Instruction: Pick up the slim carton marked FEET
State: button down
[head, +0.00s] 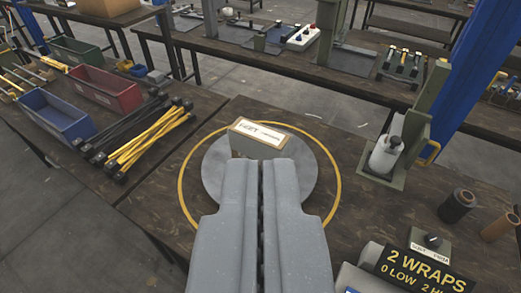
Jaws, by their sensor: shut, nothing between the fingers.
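The slim carton marked FEET (260,138) stands on a round grey plate (215,165) inside a yellow ring on the brown table. Its white label faces up towards me. My gripper (259,162) is shut and empty, its two grey fingers pressed together. In the picture the fingertips lie just in front of the carton and cover its lower edge. I cannot tell whether they touch it.
On the left table are a blue bin (57,116), a red bin (104,90), a green bin (76,51) and several black and yellow bars (150,132). A green press (405,140) stands right.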

aim_at(249, 138)
jog(key=u, duration=2.55)
jog(key=k, duration=1.25)
jog(key=z, duration=1.35)
jog(key=i, duration=1)
jog(key=u, duration=0.05)
